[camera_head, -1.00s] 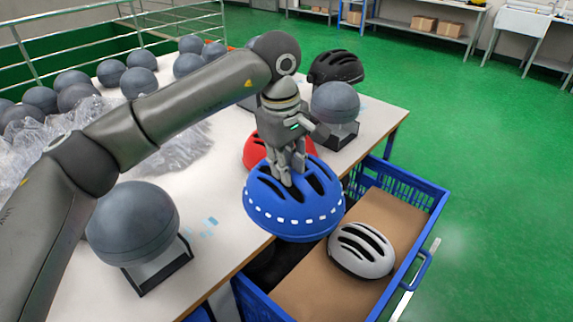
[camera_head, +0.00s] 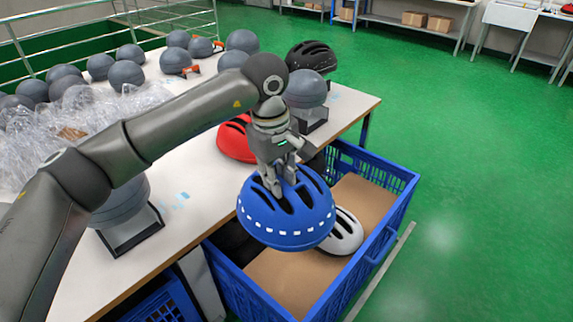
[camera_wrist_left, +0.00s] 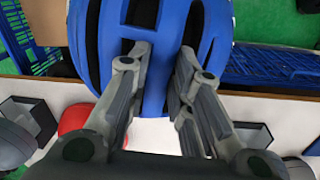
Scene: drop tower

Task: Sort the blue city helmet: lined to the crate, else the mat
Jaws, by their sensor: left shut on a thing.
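The blue city helmet (camera_head: 288,216), with white dashes around its rim, hangs from my left gripper (camera_head: 280,186). The gripper is shut on the helmet's vented top; the helmet (camera_wrist_left: 155,60) also fills the middle of the left wrist view, with the fingers (camera_wrist_left: 160,85) at its vents. The helmet is held over the near part of the blue crate (camera_head: 360,262), in front of the table edge. Its inside is hidden, so I cannot tell whether it is lined. I cannot make out a mat. My right gripper is not in view.
A white helmet (camera_head: 344,234) lies on cardboard in the crate, partly behind the blue one. A red helmet (camera_head: 235,140) and a black helmet (camera_head: 311,56) are on the white table (camera_head: 196,215). Grey head forms (camera_head: 306,88) stand there too. Green floor is free at right.

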